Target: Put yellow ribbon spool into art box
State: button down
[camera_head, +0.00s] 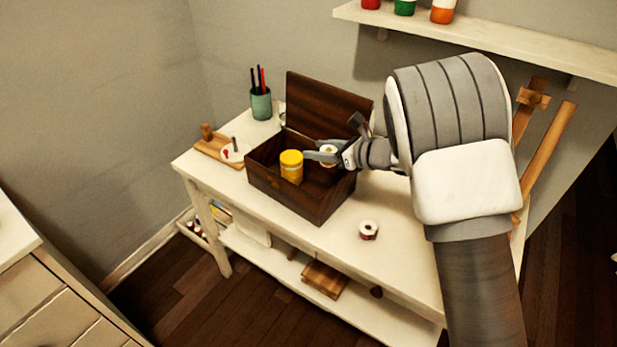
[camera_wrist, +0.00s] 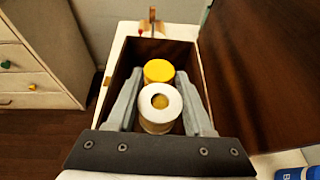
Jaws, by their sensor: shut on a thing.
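The art box (camera_head: 283,195) is a dark wooden box on the white table, its lid (camera_head: 320,105) standing open at the back. A yellow-capped jar (camera_head: 291,166) stands inside it and also shows in the wrist view (camera_wrist: 158,70). My gripper (camera_head: 325,156) is over the box opening, right of the jar. It is shut on the yellow ribbon spool (camera_head: 328,150), which has a white ring-shaped end. In the wrist view the spool (camera_wrist: 150,92) sits upright between the two grey fingers, in front of the jar. I cannot tell whether the spool touches the box floor.
A spool with dark red ribbon (camera_head: 368,231) stands on the table right of the box. A green pen cup (camera_head: 261,104) and a wooden holder (camera_head: 214,147) are at the left. A wall shelf (camera_head: 480,38) with paint jars is above.

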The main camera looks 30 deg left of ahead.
notch_tip(320, 180, down, 7)
jog(key=shift+f+b, duration=0.2)
jog(key=shift+b, duration=0.2)
jog(key=shift+f+b, duration=0.3)
jog(key=shift+b, duration=0.2)
